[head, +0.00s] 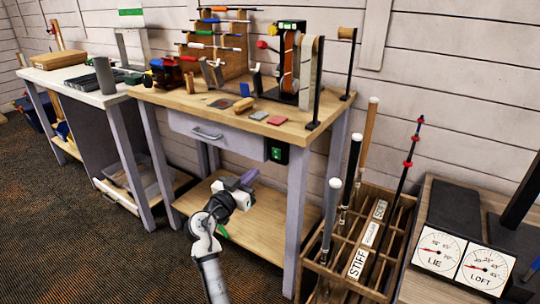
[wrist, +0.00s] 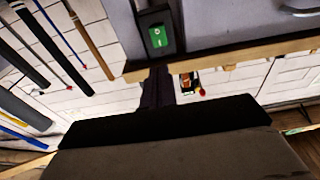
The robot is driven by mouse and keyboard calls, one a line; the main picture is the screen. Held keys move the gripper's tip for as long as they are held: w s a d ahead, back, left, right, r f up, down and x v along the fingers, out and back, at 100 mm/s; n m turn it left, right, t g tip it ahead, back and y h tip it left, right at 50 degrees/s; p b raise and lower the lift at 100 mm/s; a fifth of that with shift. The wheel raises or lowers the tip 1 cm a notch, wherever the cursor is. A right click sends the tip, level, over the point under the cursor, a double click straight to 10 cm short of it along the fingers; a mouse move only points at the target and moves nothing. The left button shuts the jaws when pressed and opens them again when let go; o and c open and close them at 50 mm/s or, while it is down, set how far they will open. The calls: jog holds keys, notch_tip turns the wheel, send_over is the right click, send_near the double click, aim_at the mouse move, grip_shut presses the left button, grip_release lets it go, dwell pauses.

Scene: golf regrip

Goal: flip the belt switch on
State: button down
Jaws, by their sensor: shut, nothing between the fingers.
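The belt switch is a dark box with a lit green face (head: 277,152), mounted under the front of the wooden workbench, right of the drawer. It also shows in the wrist view as a black box with a green face (wrist: 158,38), near the top centre. My gripper (head: 250,176) is shut and empty, below and to the left of the switch, apart from it. In the wrist view its dark fingers (wrist: 157,88) point toward the switch with a gap between. I cannot tell the switch's position from its face.
The workbench (head: 185,101) has a drawer with a handle (head: 207,132) and a lower shelf (head: 265,225). A belt sander (head: 290,65) stands on top. A wooden club rack (head: 345,262) stands close on the right. A white table (head: 75,90) is at the left.

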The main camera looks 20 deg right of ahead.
aim_at(276, 151)
jog(key=p+x, duration=0.1)
jog(key=x, duration=0.9)
jog(key=shift+d+p, duration=0.1)
jog(key=shift+p, duration=0.25)
jog(key=shift+w+d+r+p, duration=0.1)
jog(key=shift+w+r+p, duration=0.05)
jog(key=shift+r+p, duration=0.15)
jog(key=shift+f, duration=0.25)
